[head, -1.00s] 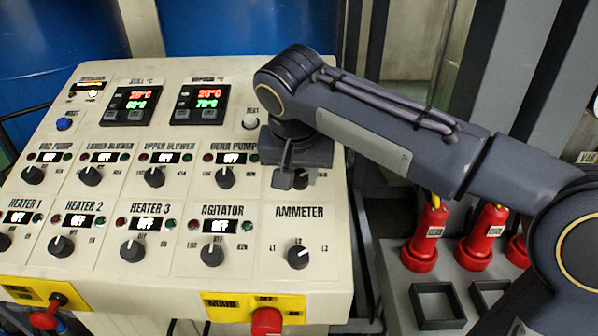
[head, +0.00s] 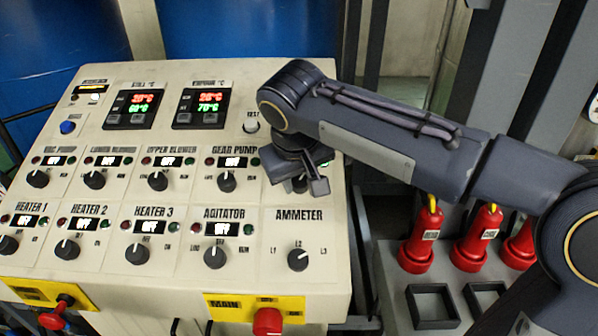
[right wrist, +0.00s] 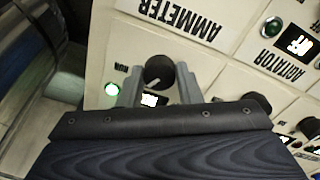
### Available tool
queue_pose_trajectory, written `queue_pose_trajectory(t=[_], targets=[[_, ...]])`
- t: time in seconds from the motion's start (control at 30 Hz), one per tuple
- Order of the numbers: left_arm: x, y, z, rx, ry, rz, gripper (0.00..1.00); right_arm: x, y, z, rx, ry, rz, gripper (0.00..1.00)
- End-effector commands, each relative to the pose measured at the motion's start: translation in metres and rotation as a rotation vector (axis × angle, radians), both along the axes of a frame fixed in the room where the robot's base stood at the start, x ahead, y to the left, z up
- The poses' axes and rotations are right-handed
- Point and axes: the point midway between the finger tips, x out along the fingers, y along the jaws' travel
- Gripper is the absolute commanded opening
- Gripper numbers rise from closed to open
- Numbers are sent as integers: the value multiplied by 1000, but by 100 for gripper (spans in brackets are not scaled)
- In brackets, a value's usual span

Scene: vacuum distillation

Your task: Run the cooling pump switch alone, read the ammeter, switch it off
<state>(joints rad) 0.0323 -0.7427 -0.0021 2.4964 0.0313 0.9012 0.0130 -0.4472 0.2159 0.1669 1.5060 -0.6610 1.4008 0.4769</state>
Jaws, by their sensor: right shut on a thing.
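My right gripper (head: 307,186) is at the panel's upper knob row, at its right end, above the ammeter section. In the right wrist view its two fingers (right wrist: 159,88) are shut on a dark round knob (right wrist: 158,72) with a RUN mark beside it. A green lamp (right wrist: 112,88) next to this knob looks bright. Its white display (right wrist: 153,100) is partly covered, and its name label is hidden. The ammeter selector knob (head: 298,258) sits below, among marks L1, L2 and L3. My left gripper is out of view.
The sloped control panel (head: 180,195) carries several other switches, and their readable displays show OFF. Two temperature displays (head: 129,106) are lit at the top. A red main switch (head: 267,321) is at the front edge. Red cylinders (head: 418,240) stand to the right.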

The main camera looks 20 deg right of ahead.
Motion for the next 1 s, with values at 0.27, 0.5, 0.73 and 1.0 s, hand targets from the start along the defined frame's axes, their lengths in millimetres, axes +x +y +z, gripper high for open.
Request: queue_pose_trajectory(t=[0.27,0.5,0.73,1.0], targets=[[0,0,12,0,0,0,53,0,-1,3,-86,22,225,9],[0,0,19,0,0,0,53,0,0,3,-142,37,375,9],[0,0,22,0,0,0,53,0,-1,2,-173,45,457,9],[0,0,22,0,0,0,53,0,0,2,-185,47,489,9]])
